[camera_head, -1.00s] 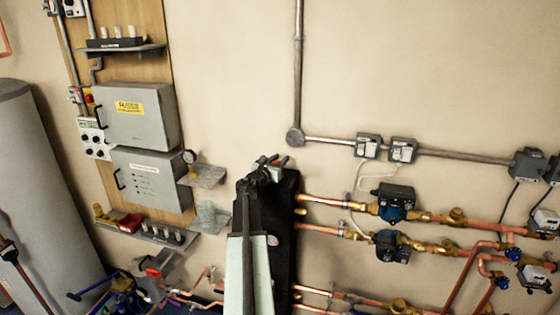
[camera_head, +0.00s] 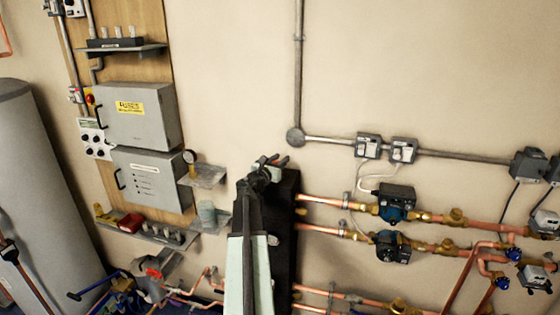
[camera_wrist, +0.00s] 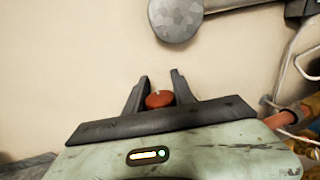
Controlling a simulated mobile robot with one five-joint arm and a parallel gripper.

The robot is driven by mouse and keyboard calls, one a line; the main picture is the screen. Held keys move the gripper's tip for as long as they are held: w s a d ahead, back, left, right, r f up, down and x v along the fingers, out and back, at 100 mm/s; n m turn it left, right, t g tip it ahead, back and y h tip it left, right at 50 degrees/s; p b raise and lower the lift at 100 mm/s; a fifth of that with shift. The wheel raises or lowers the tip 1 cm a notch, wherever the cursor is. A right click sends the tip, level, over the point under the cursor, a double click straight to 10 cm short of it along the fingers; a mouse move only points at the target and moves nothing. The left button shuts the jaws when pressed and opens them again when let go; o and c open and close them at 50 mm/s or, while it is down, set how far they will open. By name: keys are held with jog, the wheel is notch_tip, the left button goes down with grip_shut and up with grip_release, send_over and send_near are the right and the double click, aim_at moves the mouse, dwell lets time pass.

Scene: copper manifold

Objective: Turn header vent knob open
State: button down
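The header vent knob is a small round red knob (camera_wrist: 159,99) in the wrist view, framed between the two dark fingers of my gripper (camera_wrist: 160,82). Its lower edge is hidden behind the gripper body. The fingers stand apart on either side of it with little or no gap, and I cannot tell whether they touch it. In the head view my gripper (camera_head: 264,167) is at the top of a dark upright block, with a small red part (camera_head: 283,161) beside its tip.
A round grey conduit box (camera_head: 296,136) is on the wall just above my gripper. Copper pipes with pumps (camera_head: 396,203) run to the right. Small shelves (camera_head: 206,176) and grey cabinets (camera_head: 140,115) stand out at the left.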

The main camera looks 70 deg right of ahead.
jog(key=c, duration=1.1)
grip_release()
jog(key=shift+o, duration=0.2)
jog(key=a, duration=0.5)
jog(key=w+a, duration=0.1)
jog(key=a, duration=0.2)
jog(key=shift+w+d+f+m+g+y, duration=0.15)
jog(key=shift+w+d+m+g, duration=0.2)
jog(key=shift+g, duration=0.25)
jog(key=shift+w+d+m+g+y, duration=0.15)
jog(key=shift+d+m+g, duration=0.1)
jog(key=shift+m+g, duration=0.3)
jog(key=shift+w+d+f+m+g+y, duration=0.1)
jog(key=shift+w+d+m+g, duration=0.2)
jog(key=shift+g, duration=0.35)
jog(key=shift+w+f+m+g+y+b, duration=0.1)
jog(key=shift+w+m+g+y+b, duration=0.25)
jog(key=shift+m+g, duration=0.5)
jog(key=shift+a+g+y, duration=0.25)
jog(key=shift+a+g, duration=0.05)
jog(key=shift+g, duration=0.35)
jog(key=shift+s+a+m, duration=0.15)
jog(key=shift+a+m, duration=0.05)
jog(key=shift+m, duration=0.05)
jog(key=shift+s+d, duration=0.1)
jog(key=shift+s, duration=0.1)
jog(key=x, duration=0.7)
jog(key=shift+s+d, duration=0.1)
jog(key=shift+d, duration=0.1)
